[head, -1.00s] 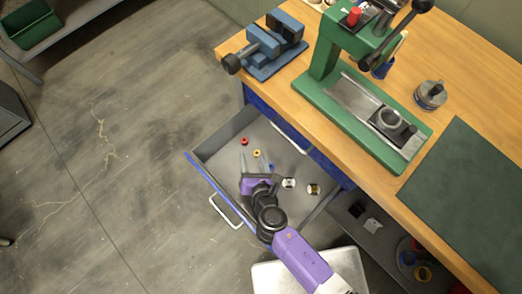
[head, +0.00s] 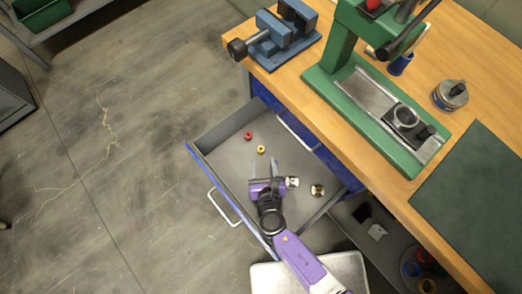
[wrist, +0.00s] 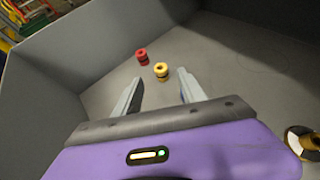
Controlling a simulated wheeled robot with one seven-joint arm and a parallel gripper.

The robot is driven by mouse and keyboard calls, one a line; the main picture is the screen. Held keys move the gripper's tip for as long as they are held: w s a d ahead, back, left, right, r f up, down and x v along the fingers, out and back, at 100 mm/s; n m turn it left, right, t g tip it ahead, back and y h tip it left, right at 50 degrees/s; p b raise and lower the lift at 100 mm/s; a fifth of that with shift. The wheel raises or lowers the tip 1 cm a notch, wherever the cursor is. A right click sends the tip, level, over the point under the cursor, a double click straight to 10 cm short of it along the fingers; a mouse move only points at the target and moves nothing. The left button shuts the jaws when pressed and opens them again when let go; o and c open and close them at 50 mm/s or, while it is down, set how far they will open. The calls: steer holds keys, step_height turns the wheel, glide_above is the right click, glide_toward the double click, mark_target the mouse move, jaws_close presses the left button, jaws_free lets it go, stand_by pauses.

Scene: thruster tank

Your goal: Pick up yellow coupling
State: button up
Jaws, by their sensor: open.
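The yellow coupling (head: 261,149) is a small ring-like piece on the floor of the open grey drawer (head: 222,140). In the wrist view the yellow coupling (wrist: 161,72) appears between and just beyond the fingertips, untouched. My gripper (head: 266,172) is over the drawer, open and empty, its two grey fingers pointing toward the coupling. The wrist view shows my gripper (wrist: 160,79) with clear space between the fingers. A red coupling (head: 248,136) lies close by, farther from the gripper; it also shows in the wrist view (wrist: 142,56).
A silver piece (head: 292,182) and a gold-and-black piece (head: 317,190) lie in the drawer right of my gripper. Drawer walls surround the space. The wooden bench (head: 298,95) carries a blue vise (head: 283,38) and a green press (head: 380,115).

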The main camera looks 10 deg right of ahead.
mark_target(261, 147)
steer(key=shift+f+b+x, duration=0.2)
steer(key=shift+b+x, duration=0.95)
steer(key=shift+x, duration=2.75)
steer(key=shift+s, duration=0.1)
steer(key=shift+c, duration=0.2)
jaws_close()
